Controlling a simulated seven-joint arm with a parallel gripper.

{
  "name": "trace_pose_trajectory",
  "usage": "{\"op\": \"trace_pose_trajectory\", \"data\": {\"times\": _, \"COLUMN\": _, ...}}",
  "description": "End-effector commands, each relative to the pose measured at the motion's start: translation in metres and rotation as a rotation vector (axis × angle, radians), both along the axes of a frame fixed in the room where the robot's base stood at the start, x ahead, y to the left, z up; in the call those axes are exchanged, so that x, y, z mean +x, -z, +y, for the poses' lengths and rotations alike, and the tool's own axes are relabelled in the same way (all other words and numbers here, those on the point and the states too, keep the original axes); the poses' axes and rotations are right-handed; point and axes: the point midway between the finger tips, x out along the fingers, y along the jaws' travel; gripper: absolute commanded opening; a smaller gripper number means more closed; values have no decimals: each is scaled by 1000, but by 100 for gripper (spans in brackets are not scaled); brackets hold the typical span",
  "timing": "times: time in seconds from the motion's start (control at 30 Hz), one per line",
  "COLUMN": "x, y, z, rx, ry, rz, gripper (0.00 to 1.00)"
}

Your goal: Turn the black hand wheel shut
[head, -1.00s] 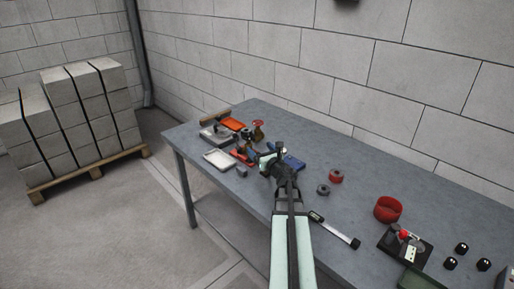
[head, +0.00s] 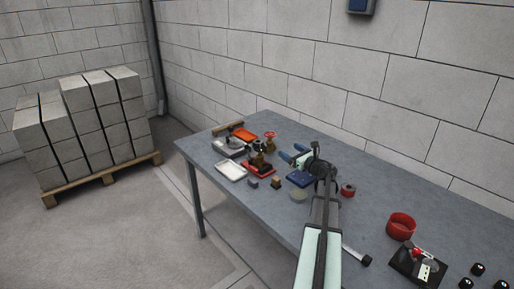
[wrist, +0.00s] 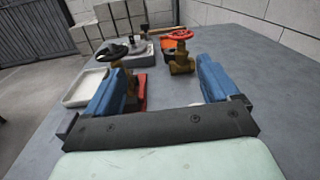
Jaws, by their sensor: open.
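The black hand wheel (wrist: 113,50) sits on a brass valve (wrist: 121,68) over a red base (wrist: 138,92) in the wrist view, partly hidden by my left finger. In the head view the black wheel (head: 260,147) is left of my gripper (head: 300,158). A second brass valve (wrist: 181,64) with a red hand wheel (wrist: 180,35) stands farther back, to the right of the black one. My gripper (wrist: 160,72) is open, with blue fingers wide apart and nothing between them up close. It is apart from the black wheel, back and to its right.
A white tray (head: 231,170) and small blocks (head: 277,183) lie near the valves. Red ring-shaped parts (head: 401,226) are to the right. A block wall closes the back of the table.

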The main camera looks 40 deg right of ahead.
Motion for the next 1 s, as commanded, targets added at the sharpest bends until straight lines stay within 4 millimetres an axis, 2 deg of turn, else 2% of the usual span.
{"op": "trace_pose_trajectory", "data": {"times": 0.07, "x": 5, "y": 2, "z": 10, "rx": 7, "ry": -85, "rz": 4, "gripper": 88}}
{"op": "trace_pose_trajectory", "data": {"times": 0.23, "x": 2, "y": 3, "z": 40, "rx": 34, "ry": -236, "rz": 12, "gripper": 88}}
{"op": "trace_pose_trajectory", "data": {"times": 0.47, "x": 5, "y": 2, "z": 53, "rx": 64, "ry": -296, "rz": 10, "gripper": 88}}
{"op": "trace_pose_trajectory", "data": {"times": 0.67, "x": 31, "y": 2, "z": 58, "rx": 64, "ry": -296, "rz": 10, "gripper": 88}}
{"op": "trace_pose_trajectory", "data": {"times": 1.0, "x": 89, "y": 2, "z": 71, "rx": 63, "ry": -294, "rz": 10, "gripper": 88}}
